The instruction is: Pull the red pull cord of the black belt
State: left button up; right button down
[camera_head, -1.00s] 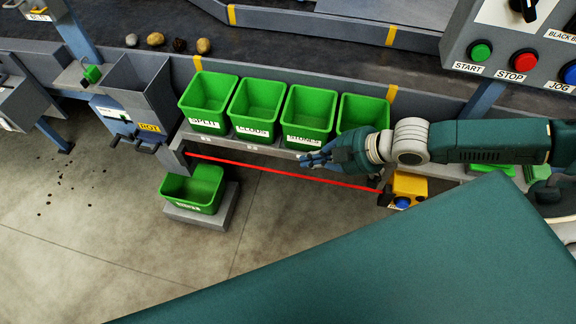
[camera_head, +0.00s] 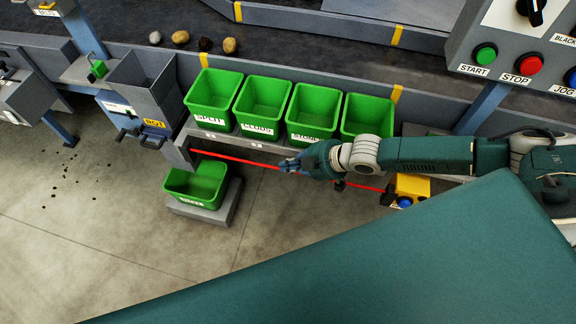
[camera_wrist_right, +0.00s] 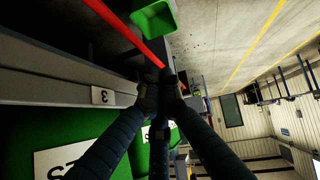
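The red pull cord (camera_head: 238,160) runs along the front of the black belt's frame, from a grey bracket at left to a yellow switch box (camera_head: 411,187) with a blue button. My right gripper (camera_head: 288,166) is at the cord's middle and hides a stretch of it. In the right wrist view the cord (camera_wrist_right: 128,33) runs down to the fingertips (camera_wrist_right: 163,80), which are close together at it. Whether they are closed around it or only beside it is unclear. The cord looks straight. My left gripper is out of view.
Several green bins (camera_head: 263,98) stand on a shelf just behind the cord. Another green bin (camera_head: 197,186) sits on a low grey stand (camera_head: 226,213) below it. A control panel (camera_head: 500,40) is at upper right. Potatoes (camera_head: 180,38) lie on the black belt (camera_head: 290,45).

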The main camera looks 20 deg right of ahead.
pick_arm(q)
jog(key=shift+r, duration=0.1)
pick_arm(e)
jog(key=shift+w+f, duration=0.15)
jog(key=shift+f, duration=0.7)
pick_arm(q)
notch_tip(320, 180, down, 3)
jog(key=b, duration=0.3)
pick_arm(e)
notch_tip(320, 180, down, 5)
jog(key=shift+d+r, duration=0.1)
jog(key=shift+r, duration=0.1)
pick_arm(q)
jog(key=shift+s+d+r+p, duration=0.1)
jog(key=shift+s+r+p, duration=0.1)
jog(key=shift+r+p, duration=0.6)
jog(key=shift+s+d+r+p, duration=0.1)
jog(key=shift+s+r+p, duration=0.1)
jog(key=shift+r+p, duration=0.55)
pick_arm(e)
jog(key=w+a+r+v, duration=0.1)
jog(key=a+r+v, duration=0.1)
jog(key=v, duration=1.1)
